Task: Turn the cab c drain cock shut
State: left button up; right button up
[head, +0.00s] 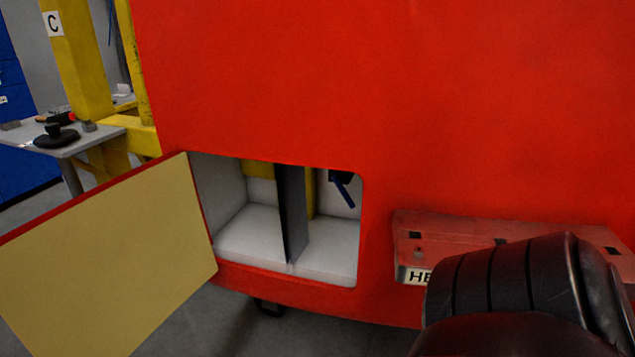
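The cab (400,70) is a large red nosecone, and a sign with the letter C (54,23) is on a yellow post at the upper left. A low opening in the cab shows a white-lined compartment (330,255). In its upper right is a drain cock with a blue lever (345,194). The lever slants down to the right; the cock's dark body is partly hidden by the opening's top edge. Neither of my grippers is in view. Only a dark, ribbed part of my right arm shows at the lower right, well away from the lever.
The compartment's door (105,265) hangs open to the left, its pale yellow inner face showing. A dark upright divider (291,215) splits the compartment. A red box (450,235) with a partly hidden label stands right of the opening. A grey table (90,140) with dark objects is at the left.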

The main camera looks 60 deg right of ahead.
aim_at(336, 177)
jog(key=z, duration=0.65)
jog(key=i, duration=1)
jog(key=z, duration=0.85)
